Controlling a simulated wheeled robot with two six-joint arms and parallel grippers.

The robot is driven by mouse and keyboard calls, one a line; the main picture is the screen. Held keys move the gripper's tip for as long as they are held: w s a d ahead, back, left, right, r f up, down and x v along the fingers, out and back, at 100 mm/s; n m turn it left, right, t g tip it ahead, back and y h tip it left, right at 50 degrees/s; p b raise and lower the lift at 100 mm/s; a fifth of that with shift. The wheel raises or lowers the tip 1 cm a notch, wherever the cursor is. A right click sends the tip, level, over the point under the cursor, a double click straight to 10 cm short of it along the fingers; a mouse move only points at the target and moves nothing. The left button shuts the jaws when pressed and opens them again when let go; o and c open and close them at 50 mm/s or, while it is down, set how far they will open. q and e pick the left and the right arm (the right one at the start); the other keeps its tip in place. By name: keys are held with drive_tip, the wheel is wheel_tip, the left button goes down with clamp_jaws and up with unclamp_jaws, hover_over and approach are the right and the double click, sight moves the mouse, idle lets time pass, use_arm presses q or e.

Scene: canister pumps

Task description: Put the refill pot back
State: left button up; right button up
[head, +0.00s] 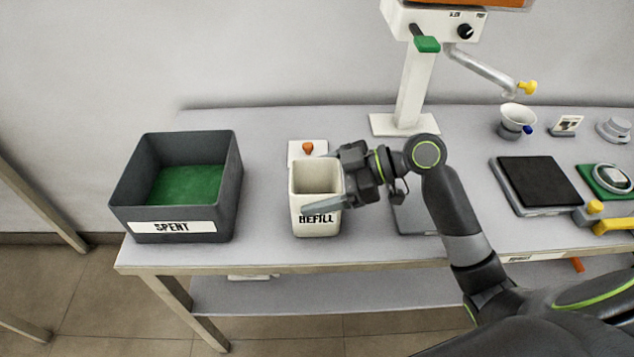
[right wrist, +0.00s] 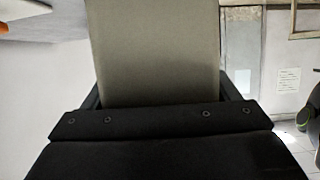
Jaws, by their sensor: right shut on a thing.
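The refill pot (head: 316,222) is a cream, square, open-topped pot with a REFILL label on its front. In the head view it is upright at the table's left-middle, close to the front edge. My right gripper (head: 322,184) comes from the right and is shut on the pot, with its fingers on the pot's sides. In the right wrist view the pot's pale wall (right wrist: 152,50) fills the space between the fingers. I cannot tell whether its base touches the table. My left gripper is not in view.
A dark grey SPENT bin (head: 228,190) with a green floor stands left of the pot. A white block with an orange knob (head: 308,149) is just behind the pot. A white dispenser stand (head: 412,95) rises behind. A black-topped scale (head: 537,184) is at right.

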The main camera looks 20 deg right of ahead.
drive_tip(key=shift+f, duration=0.1)
drive_tip(key=o, duration=1.3)
drive_tip(key=shift+c, duration=0.2)
drive_tip(key=v, duration=1.2)
